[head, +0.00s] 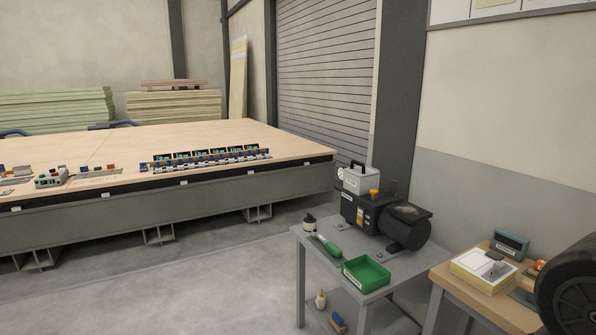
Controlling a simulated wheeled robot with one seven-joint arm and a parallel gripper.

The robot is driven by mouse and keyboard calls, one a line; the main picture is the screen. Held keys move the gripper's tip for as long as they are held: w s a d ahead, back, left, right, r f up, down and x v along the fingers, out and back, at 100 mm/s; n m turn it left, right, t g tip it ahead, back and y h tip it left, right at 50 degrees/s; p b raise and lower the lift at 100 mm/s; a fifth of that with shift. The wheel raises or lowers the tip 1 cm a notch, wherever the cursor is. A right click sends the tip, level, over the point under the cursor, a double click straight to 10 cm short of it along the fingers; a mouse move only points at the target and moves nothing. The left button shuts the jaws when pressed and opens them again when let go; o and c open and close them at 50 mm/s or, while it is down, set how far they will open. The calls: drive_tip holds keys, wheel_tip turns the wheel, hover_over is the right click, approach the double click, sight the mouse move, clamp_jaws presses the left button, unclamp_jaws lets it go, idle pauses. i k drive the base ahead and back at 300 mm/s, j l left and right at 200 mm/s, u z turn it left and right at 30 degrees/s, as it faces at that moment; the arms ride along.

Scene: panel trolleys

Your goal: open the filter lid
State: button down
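A black pump unit (385,215) stands on a small grey table (330,245) at the right of the head view. At its back left is a light grey box (362,181) with a black handle on top and a small round gauge on its left side. The box looks like the filter housing, and its top looks closed, though it is too small to be sure. A yellow-orange knob (374,193) sits just in front of the box.
A green tray (366,286), a green-handled tool (327,245) and a dark bottle (309,221) are on the grey table near the pump. A wooden bench (455,283) stands to the right. A large panel table (215,135) fills the left; the floor between is clear.

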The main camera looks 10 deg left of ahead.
sight(363, 170)
drive_tip(key=u, duration=0.25)
drive_tip(key=i+j+z, duration=0.1)
drive_tip(key=i+j, duration=0.8)
drive_tip(key=i, duration=0.3)
drive_tip(key=i+j+z, duration=0.1)
drive_tip(key=i+j, duration=0.95)
drive_tip(key=i, duration=0.1)
